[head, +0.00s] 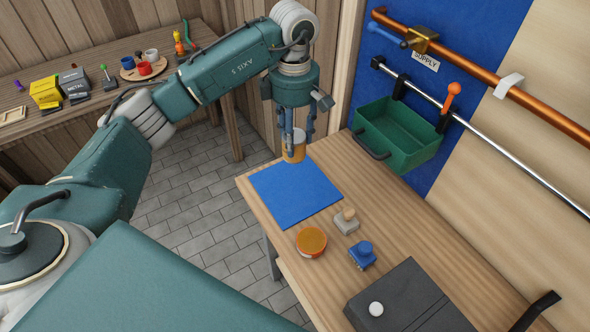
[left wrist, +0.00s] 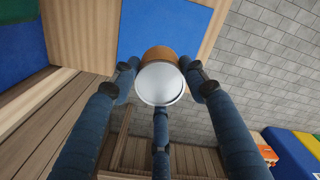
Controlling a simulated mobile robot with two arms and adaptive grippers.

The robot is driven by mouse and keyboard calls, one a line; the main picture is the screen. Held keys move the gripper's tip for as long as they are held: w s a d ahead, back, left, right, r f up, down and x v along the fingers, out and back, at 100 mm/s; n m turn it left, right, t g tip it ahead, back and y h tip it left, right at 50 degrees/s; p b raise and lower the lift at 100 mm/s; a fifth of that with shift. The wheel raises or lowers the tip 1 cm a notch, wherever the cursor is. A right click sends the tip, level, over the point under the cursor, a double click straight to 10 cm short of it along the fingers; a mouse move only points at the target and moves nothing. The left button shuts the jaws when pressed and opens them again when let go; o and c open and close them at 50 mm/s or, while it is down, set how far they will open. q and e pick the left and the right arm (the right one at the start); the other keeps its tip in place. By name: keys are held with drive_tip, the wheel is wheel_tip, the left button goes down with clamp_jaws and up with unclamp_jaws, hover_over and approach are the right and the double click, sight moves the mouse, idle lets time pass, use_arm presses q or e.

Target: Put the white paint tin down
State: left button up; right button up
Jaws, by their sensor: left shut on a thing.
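My left gripper (head: 296,140) points down at the far end of the workbench (head: 245,182), its fingers shut around a paint tin (head: 293,152). The tin's side looks orange-brown. In the left wrist view, the left gripper (left wrist: 160,82) has its fingers around the tin, whose round pale white-grey top (left wrist: 160,84) faces the camera. The tin shows at the bench's far edge, just beyond the blue mat (head: 295,193); I cannot tell whether it touches the bench. My right gripper is not in view.
An orange-topped round container (head: 310,242), a wooden-knobbed stamp (head: 346,220), a blue knobbed piece (head: 362,254) and a dark box (head: 410,300) stand nearer on the bench. A green bin (head: 398,135) hangs on a rail at right. The blue mat is bare.

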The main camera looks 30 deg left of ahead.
use_arm(q)
wheel_tip(320, 180, down, 12)
drive_tip(key=p, duration=0.2)
drive_tip(key=shift+f+p, duration=0.1)
drive_tip(key=shift+p, duration=0.25)
drive_tip(key=shift+w+f, duration=0.1)
drive_tip(key=shift+f, duration=0.3)
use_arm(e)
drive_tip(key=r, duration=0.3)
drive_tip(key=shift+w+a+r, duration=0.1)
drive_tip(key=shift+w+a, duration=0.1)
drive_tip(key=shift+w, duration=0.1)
use_arm(q)
drive_tip(key=shift+f, duration=0.2)
drive_tip(key=o, duration=1.4)
drive_tip(key=shift+r, duration=0.1)
drive_tip(key=shift+c, duration=0.2)
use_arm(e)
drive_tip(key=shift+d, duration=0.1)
use_arm(q)
drive_tip(key=shift+r, duration=0.1)
